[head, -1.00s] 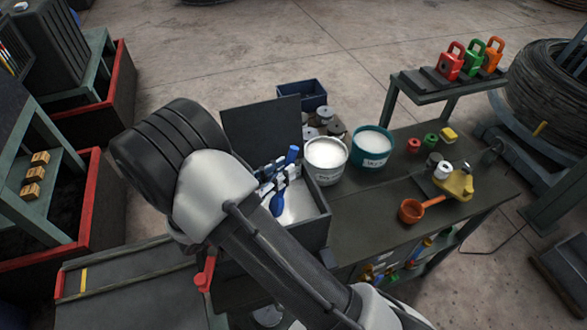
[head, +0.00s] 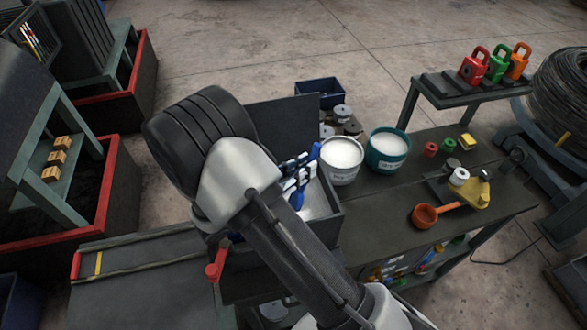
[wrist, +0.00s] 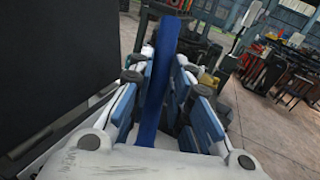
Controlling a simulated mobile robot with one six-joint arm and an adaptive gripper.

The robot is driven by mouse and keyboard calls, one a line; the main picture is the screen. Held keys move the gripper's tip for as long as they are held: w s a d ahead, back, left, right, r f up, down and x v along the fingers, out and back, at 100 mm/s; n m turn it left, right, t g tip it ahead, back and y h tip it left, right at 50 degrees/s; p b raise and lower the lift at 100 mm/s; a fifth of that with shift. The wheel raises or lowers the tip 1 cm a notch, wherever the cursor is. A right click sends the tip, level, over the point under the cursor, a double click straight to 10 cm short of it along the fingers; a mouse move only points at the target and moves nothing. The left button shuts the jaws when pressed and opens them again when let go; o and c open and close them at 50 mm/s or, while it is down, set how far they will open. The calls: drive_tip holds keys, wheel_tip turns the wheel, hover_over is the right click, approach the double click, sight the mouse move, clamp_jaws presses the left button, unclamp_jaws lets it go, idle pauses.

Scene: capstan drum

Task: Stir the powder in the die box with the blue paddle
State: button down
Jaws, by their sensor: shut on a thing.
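The die box (head: 335,228) is a dark open box on the bench, with white powder (head: 318,204) inside and its dark lid (head: 285,125) standing up at the back. My gripper (head: 299,170) is over the box, shut on the blue paddle (head: 315,151). The paddle is tilted, its handle top above the fingers and its blue lower part (head: 297,198) over or in the powder. I cannot tell how deep it reaches. In the wrist view the blue handle (wrist: 158,85) runs between the two blue-padded fingers. My arm hides the box's left part.
A white bucket (head: 342,160) and a teal bucket (head: 388,151), both with white contents, stand right of the box. An orange ladle (head: 430,214) lies farther right. A red handle (head: 216,264) sticks out at the box's front left.

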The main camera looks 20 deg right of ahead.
drive_tip(key=shift+r, duration=0.15)
wheel_tip(320, 180, up, 12)
drive_tip(key=p, duration=0.9)
idle(0.3)
drive_tip(key=shift+f, duration=0.2)
idle(0.3)
